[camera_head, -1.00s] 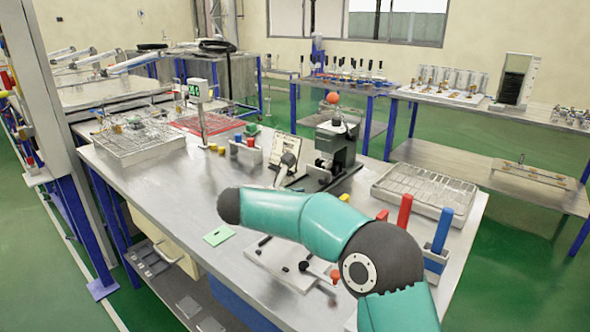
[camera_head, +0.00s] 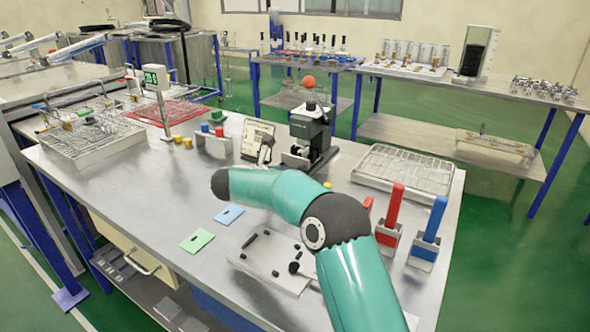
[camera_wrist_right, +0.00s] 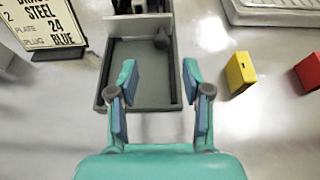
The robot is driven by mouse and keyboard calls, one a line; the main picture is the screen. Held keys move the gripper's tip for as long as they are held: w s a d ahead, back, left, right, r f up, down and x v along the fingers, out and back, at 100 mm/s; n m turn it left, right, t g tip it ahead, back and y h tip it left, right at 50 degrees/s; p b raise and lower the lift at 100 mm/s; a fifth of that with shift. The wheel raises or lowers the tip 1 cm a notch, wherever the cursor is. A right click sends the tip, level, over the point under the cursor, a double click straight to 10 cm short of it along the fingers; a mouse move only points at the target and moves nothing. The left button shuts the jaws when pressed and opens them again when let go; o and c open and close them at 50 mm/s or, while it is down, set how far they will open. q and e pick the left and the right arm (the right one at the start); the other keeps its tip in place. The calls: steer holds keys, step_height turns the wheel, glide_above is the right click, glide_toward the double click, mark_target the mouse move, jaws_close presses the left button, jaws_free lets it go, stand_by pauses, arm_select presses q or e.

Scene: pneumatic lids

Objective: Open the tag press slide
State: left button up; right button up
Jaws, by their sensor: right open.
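The tag press (camera_head: 311,135) is a dark green and black machine with a red knob on top, standing at the back middle of the table. In the right wrist view its grey base with a slide channel (camera_wrist_right: 145,80) lies straight ahead, with a dark rounded piece at its far right. My right gripper (camera_wrist_right: 158,85) is open and empty, its two fingers on either side of the front part of this base. I cannot tell its height above the base. In the head view my right arm hides this gripper's fingers. My left gripper is not in view.
A sign card (camera_head: 257,139) stands left of the press. A wire tray (camera_head: 405,170) lies to its right. Yellow (camera_wrist_right: 240,73) and red (camera_wrist_right: 309,72) blocks sit right of the gripper. Red and blue handled holders stand at the right edge. Green and blue tags lie at the front left.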

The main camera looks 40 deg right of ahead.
mark_target(300, 158)
steer(key=p+x, duration=0.1)
steer(key=x, duration=0.6)
steer(key=shift+s+d, duration=0.1)
steer(key=shift+d, duration=0.1)
jaws_close()
